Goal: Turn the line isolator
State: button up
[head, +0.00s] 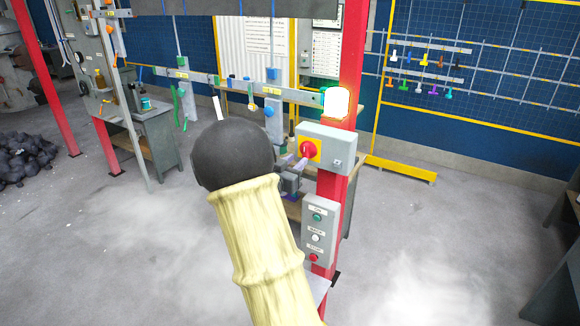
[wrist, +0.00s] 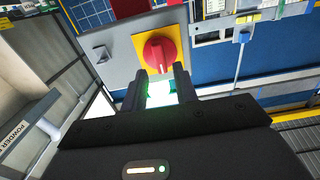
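The line isolator is a grey box (head: 340,146) on a red post, with a yellow plate and a round red knob (head: 309,149). In the wrist view the knob (wrist: 160,52) is upper centre on its yellow plate (wrist: 178,38). My gripper (wrist: 158,74) is open, its two dark fingers apart and pointing at the knob's lower part. The fingertips are close to the knob; I cannot tell whether they touch it. Nothing is held between them. In the head view my dark wrist and pale arm sleeve hide most of the gripper.
A grey control box (head: 319,231) with green, white and red buttons hangs lower on the red post (head: 332,196). A bright lamp (head: 337,102) glows above the isolator. A workbench (head: 150,132) stands at left. The floor at right is mostly clear.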

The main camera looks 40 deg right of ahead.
aim_at(304, 153)
jog(key=x, duration=0.5)
jog(key=c, duration=0.6)
jog(key=n, duration=1.3)
jog(key=shift+w, duration=0.1)
jog(key=n, duration=0.4)
jog(key=shift+a, duration=0.1)
jog(key=o, duration=0.8)
jog(key=shift+n, duration=0.3)
jog(key=shift+o, duration=0.2)
